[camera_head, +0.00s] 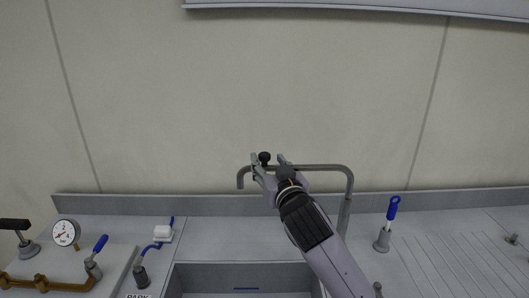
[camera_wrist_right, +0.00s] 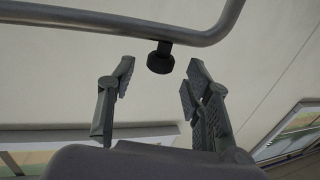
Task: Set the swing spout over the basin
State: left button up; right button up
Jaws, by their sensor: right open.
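The swing spout (camera_head: 312,167) is a grey bent pipe on a post behind the basin's right part; its arm runs left and ends in a downturned tip. A black knob (camera_head: 264,157) stands on the spout's arm. My right gripper (camera_head: 268,161) is open at the knob, its fingers to either side. In the right wrist view, the knob (camera_wrist_right: 160,62) is between and just beyond the open fingertips (camera_wrist_right: 159,72), with no clear contact, and the pipe (camera_wrist_right: 120,24) crosses the top. The basin (camera_head: 245,272) is at the bottom, partly cut off. My left gripper is out of view.
A round gauge (camera_head: 66,232), a black-handled valve (camera_head: 20,236) and blue-handled levers (camera_head: 97,248) stand at the left.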

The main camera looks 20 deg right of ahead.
aim_at(266, 159)
jog(key=w, duration=0.4)
jog(key=shift+w+p, duration=0.15)
jog(key=shift+p, duration=0.2)
grip_shut()
dwell(0.4)
